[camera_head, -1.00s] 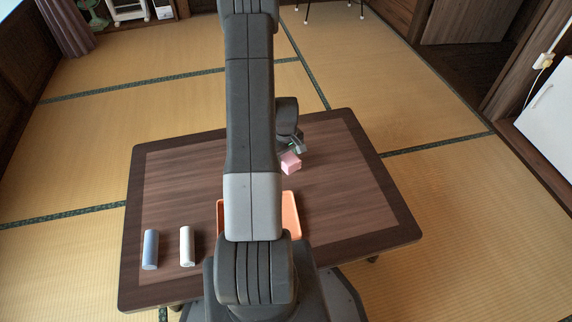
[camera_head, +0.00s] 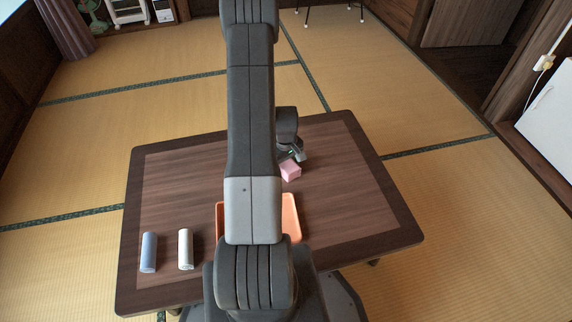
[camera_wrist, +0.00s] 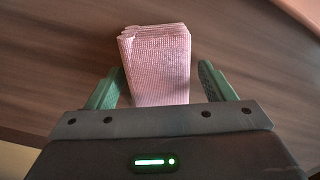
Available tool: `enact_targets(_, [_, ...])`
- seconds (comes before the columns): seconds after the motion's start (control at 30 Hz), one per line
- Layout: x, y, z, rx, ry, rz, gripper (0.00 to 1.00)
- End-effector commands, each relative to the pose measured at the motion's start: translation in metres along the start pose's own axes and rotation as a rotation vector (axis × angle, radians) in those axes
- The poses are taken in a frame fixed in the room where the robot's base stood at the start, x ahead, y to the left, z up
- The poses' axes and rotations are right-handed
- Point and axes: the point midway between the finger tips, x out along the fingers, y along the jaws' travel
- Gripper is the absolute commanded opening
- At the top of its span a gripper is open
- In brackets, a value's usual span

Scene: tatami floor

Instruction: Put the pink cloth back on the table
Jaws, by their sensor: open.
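The pink cloth (camera_head: 291,172) is a small folded block on the dark wooden table (camera_head: 345,235), near its far edge and right of my arm. In the wrist view the cloth (camera_wrist: 158,66) shows its layered folds and lies between the two green fingers. My gripper (camera_wrist: 160,84) is open, with a finger on each side of the cloth and a gap on both sides. In the head view my gripper (camera_head: 294,156) is at the cloth's far side, partly hidden by its own wrist.
An orange tray (camera_head: 291,217) stands on the table, largely hidden behind my arm. The table's right part is clear.

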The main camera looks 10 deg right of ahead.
Motion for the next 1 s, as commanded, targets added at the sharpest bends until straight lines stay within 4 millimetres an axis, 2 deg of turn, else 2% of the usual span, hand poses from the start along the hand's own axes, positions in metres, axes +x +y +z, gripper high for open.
enact_targets(0.17, [-0.026,0.0,-0.001,0.0,0.002,0.001,0.76])
enact_targets(0.4, [-0.08,0.0,-0.001,0.0,0.003,0.002,0.76])
enact_targets(0.6, [-0.111,0.0,0.0,0.0,0.002,0.001,0.76])
enact_targets(0.73, [-0.12,0.0,0.0,0.0,0.001,0.0,0.76])
enact_targets(1.0, [-0.122,0.0,0.0,0.0,0.0,0.0,0.76])
